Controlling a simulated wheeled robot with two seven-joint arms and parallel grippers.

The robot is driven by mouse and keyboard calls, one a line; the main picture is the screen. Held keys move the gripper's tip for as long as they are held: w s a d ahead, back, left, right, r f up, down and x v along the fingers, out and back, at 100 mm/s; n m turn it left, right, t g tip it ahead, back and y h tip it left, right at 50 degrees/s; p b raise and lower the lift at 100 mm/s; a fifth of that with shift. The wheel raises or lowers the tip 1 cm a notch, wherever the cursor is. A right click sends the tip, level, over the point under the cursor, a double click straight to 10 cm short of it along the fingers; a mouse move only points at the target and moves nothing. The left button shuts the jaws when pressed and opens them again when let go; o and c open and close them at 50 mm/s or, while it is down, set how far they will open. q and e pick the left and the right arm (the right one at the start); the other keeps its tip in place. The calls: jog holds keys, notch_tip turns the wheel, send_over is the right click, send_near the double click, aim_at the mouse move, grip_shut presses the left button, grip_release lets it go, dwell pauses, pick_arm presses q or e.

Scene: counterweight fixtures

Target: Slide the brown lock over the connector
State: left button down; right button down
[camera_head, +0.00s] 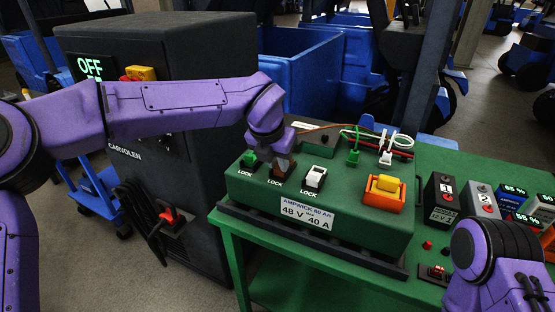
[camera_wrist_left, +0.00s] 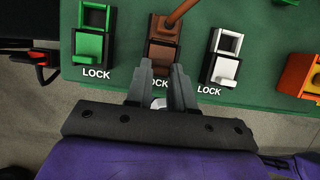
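The brown lock (camera_wrist_left: 161,54) sits on the green box at the front of the brown connector socket (camera_wrist_left: 165,30), with a brown wire plug going in at its top. In the head view the brown lock (camera_head: 283,170) is partly hidden by my left gripper (camera_head: 268,153). In the left wrist view the fingers of my left gripper (camera_wrist_left: 160,78) are apart, with their tips at the lock's near edge and nothing seen between them. Whether they touch the lock I cannot tell. My right arm shows at the lower right; its fingers are out of view.
A green lock (camera_wrist_left: 90,45) is left of the brown one and a white lock (camera_wrist_left: 224,67) is right. An orange and yellow connector (camera_head: 384,192) stands further right on the green box (camera_head: 260,195). A dark cabinet (camera_head: 190,210) stands left; numbered blocks (camera_head: 442,198) sit right.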

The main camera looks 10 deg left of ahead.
pick_arm(q)
jog(key=shift+w+d+r+p, duration=0.1)
jog(key=shift+w+r+p, duration=0.25)
jog(key=shift+p, duration=0.3)
jog(key=shift+w+d+f+p, duration=0.1)
jog(key=shift+w+d+p, duration=0.05)
jog(key=shift+w+p, duration=0.3)
jog(key=shift+f, duration=0.1)
jog(key=c, duration=1)
grip_release()
jog(key=shift+o, duration=0.2)
jog(key=shift+w+f, duration=0.1)
jog(key=shift+w, duration=0.05)
jog(key=b+v, duration=0.1)
jog(key=v, duration=0.9)
jog(key=shift+r, duration=0.2)
